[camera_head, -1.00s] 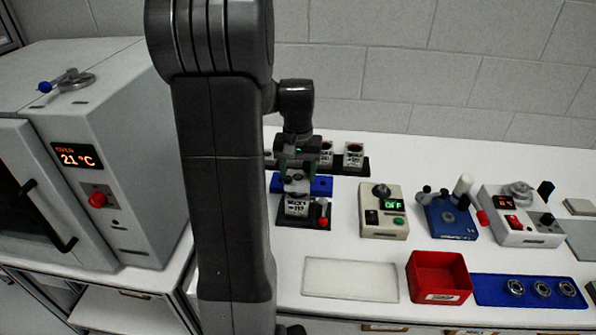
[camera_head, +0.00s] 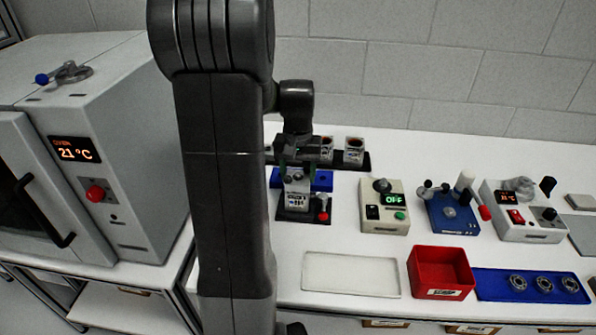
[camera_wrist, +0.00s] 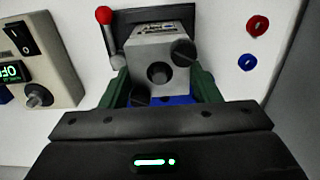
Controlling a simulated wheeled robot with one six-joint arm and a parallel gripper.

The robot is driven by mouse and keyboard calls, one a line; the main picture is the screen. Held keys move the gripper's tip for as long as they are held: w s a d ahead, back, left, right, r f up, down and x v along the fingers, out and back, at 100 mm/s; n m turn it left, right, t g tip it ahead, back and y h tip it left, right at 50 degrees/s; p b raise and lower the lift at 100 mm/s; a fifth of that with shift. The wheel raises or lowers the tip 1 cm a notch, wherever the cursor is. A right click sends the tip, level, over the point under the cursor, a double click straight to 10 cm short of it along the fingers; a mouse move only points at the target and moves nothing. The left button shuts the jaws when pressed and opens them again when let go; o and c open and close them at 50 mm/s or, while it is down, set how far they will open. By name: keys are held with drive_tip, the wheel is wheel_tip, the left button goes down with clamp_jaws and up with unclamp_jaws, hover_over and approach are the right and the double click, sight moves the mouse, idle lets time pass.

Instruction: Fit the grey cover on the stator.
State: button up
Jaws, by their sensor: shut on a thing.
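A red-knobbed lever (camera_head: 323,207) stands close beside the stator. A blue tray (camera_head: 322,181) lies behind. More stators (camera_head: 354,150) stand in a black rack at the back. A beige switch box (camera_head: 384,207) is to the right. A pale mat (camera_head: 350,274) in front is empty.

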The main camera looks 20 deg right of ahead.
drive_tip(key=shift+f, duration=0.5)
drive_tip(key=o, duration=1.5)
drive_tip(key=shift+c, duration=0.2)
drive_tip(key=shift+r, duration=0.2)
wheel_tip(320, 180, up, 9)
drive_tip(key=p, duration=0.6)
drive_tip(key=shift+f+p, duration=0.2)
drive_tip(key=shift+p, duration=0.15)
drive_tip(key=shift+f, duration=0.2)
wheel_tip(320, 180, down, 8)
drive_tip(key=b, duration=0.6)
drive_tip(key=shift+r, duration=0.2)
